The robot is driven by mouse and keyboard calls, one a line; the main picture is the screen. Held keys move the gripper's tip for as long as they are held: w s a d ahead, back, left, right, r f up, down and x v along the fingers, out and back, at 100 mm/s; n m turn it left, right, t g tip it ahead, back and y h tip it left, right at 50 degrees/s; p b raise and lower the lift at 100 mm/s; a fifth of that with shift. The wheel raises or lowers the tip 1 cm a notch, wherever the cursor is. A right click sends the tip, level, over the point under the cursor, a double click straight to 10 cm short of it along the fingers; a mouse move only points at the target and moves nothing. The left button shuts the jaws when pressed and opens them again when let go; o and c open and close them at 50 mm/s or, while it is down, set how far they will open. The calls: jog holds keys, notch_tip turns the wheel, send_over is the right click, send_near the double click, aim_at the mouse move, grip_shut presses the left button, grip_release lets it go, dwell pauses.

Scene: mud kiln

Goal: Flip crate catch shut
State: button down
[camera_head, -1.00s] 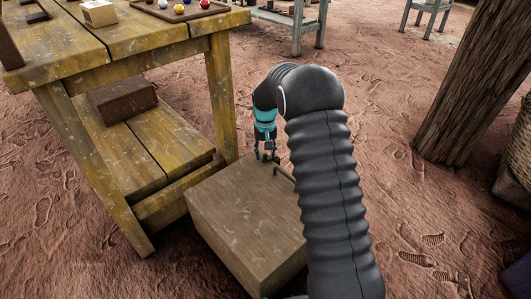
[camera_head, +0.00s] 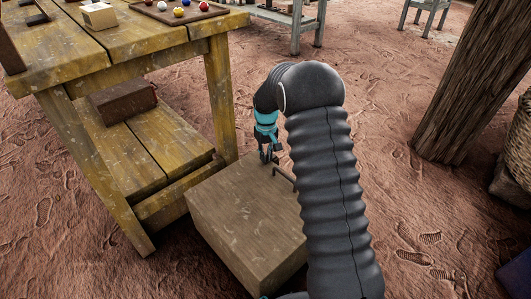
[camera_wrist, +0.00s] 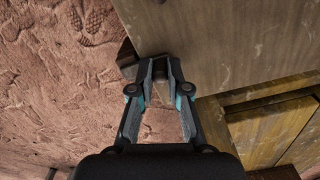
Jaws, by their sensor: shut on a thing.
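The crate (camera_head: 245,222) is a brown wooden box on the ground beside the table, and its wooden face fills the upper right of the wrist view (camera_wrist: 225,40). A dark bar (camera_head: 284,178) stands out at the crate's far right edge. My gripper (camera_head: 268,158) is at that far edge, pointing down. In the wrist view its fingers (camera_wrist: 160,68) are close together on a small dark piece at the crate's edge, which looks like the catch. A dark block (camera_wrist: 127,54) shows just left of the fingertips. The fingers hide most of the catch, so its angle is unclear.
A yellow wooden table (camera_head: 222,100) with a lower shelf stands close on the left. A brown box (camera_head: 124,101) lies on that shelf. A thick wooden post (camera_head: 468,85) stands at the right. Bare reddish ground (camera_head: 400,205) is free to the right.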

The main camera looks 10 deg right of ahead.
jog(key=c, duration=1.1)
grip_release()
jog(key=shift+c, duration=0.2)
jog(key=shift+r, duration=0.15)
notch_tip(320, 180, up, 12)
